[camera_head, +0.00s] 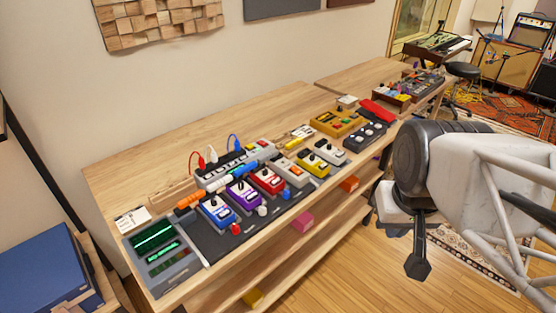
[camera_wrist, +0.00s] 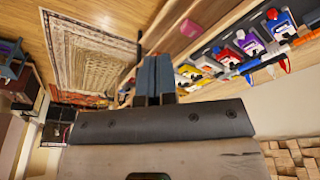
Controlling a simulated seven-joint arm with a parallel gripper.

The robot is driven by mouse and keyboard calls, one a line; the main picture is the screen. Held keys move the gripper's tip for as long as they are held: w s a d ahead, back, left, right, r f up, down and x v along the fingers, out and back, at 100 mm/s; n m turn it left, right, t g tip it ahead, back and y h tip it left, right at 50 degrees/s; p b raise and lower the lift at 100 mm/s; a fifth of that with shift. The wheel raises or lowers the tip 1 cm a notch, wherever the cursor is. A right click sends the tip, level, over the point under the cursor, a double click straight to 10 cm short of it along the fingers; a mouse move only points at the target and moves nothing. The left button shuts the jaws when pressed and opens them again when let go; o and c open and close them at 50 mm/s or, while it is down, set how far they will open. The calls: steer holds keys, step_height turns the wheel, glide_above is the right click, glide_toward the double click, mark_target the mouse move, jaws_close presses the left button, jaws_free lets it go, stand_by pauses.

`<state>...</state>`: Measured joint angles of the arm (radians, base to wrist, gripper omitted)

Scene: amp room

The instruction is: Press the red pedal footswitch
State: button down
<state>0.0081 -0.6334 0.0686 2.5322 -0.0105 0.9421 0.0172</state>
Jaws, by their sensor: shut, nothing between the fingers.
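The red pedal footswitch (camera_head: 267,181) sits in the row of pedals on the dark board, between a purple pedal (camera_head: 243,195) and a light grey pedal (camera_head: 289,169). It has a dark knob on its upper part and a pale lower part. My gripper (camera_head: 418,268) hangs at the right of the head view, over the floor in front of the bench, well apart from the red pedal. In the wrist view its fingers (camera_wrist: 155,76) are together and hold nothing. The pedal row shows at the upper right there, with the blue pedal (camera_wrist: 283,26) nearest the edge.
A yellow pedal (camera_head: 313,163) and a white pedal (camera_head: 330,152) continue the row. Cables with red, white and blue plugs stand behind it. A device with green screens (camera_head: 160,250) is at the bench's near end. The wooden bench (camera_head: 150,172) has shelves below. Floor in front is open.

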steer(key=shift+w, duration=0.1)
stand_by(0.6)
steer(key=w, duration=0.1)
steer(key=n+t+h, duration=0.5)
steer(key=n+h, duration=0.1)
steer(key=n, duration=1.3)
glide_above(277, 182)
step_height(277, 182, down, 14)
steer(key=shift+r, duration=0.15)
steer(key=shift+w, duration=0.1)
steer(key=shift+f, duration=4.4)
